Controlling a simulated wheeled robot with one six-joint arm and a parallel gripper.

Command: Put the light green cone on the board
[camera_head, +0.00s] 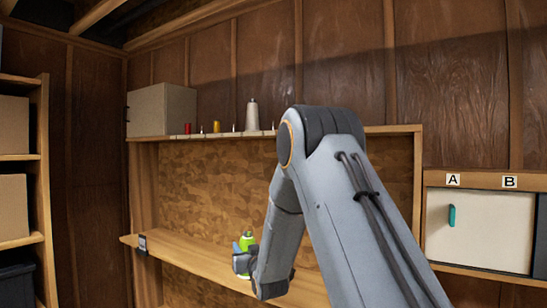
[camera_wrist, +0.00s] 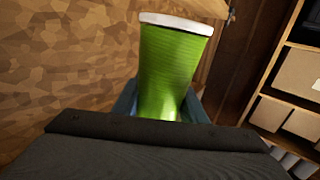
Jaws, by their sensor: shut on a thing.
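The light green cone (camera_head: 246,242) is between the fingers of my gripper (camera_head: 243,260), in front of the lower wooden board (camera_head: 190,256). In the wrist view the green cone (camera_wrist: 175,65) fills the middle, with a white rim at its far end and its near end between the bluish fingers (camera_wrist: 160,105). My gripper is shut on it. My arm hides part of the board's right side. I cannot tell whether the cone touches the board.
An upper shelf (camera_head: 160,138) holds a beige box (camera_head: 162,109), a red spool (camera_head: 187,128), a yellow spool (camera_head: 217,126), small pegs and a white cone (camera_head: 252,116). A cabinet (camera_head: 478,228) labelled A and B is at right. Shelving with boxes (camera_head: 13,207) stands at left.

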